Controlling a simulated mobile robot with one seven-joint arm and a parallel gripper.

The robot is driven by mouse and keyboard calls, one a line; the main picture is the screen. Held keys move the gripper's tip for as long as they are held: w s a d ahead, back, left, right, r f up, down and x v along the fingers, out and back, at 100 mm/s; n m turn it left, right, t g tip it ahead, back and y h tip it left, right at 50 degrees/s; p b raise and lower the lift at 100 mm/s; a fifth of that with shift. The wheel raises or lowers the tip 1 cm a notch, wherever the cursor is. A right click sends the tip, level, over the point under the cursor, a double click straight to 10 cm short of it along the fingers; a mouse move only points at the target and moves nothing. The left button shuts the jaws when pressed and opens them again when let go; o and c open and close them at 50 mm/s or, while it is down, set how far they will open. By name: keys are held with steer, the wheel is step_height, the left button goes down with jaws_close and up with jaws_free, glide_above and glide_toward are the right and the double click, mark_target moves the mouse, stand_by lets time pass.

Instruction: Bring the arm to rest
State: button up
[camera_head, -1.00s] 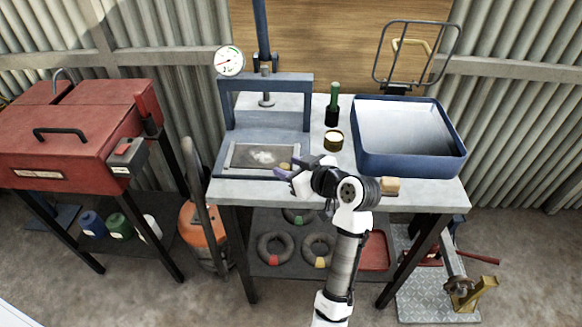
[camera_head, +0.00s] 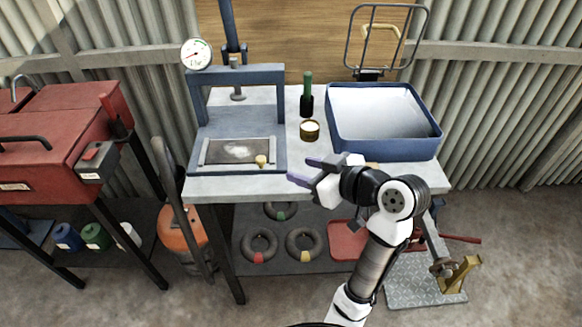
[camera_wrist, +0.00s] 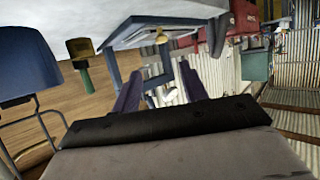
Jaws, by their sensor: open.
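My gripper (camera_head: 306,171) is at the front edge of the grey workbench (camera_head: 235,188), right of the blue press frame (camera_head: 239,76). Its two purple fingers point left and stand apart, with nothing between them. In the wrist view my gripper (camera_wrist: 160,92) shows the same spread fingers, with the press (camera_wrist: 165,35) beyond them. A small yellow knob-like piece (camera_head: 261,161) sits at the front right of the press's dark plate (camera_head: 238,151), clear of the fingers. My arm reaches up from the bottom of the head view.
A blue tray (camera_head: 436,142) stands on the bench at right. A green-handled tool (camera_head: 307,95) and a small tin (camera_head: 309,131) stand between press and tray. The red cabinet (camera_head: 50,150) is at left. Several rings lie on the lower shelf (camera_head: 240,240).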

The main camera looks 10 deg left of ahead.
steer(key=shift+s+d+r, duration=0.2)
steer(key=shift+s+d, duration=0.05)
steer(key=shift+d, duration=0.15)
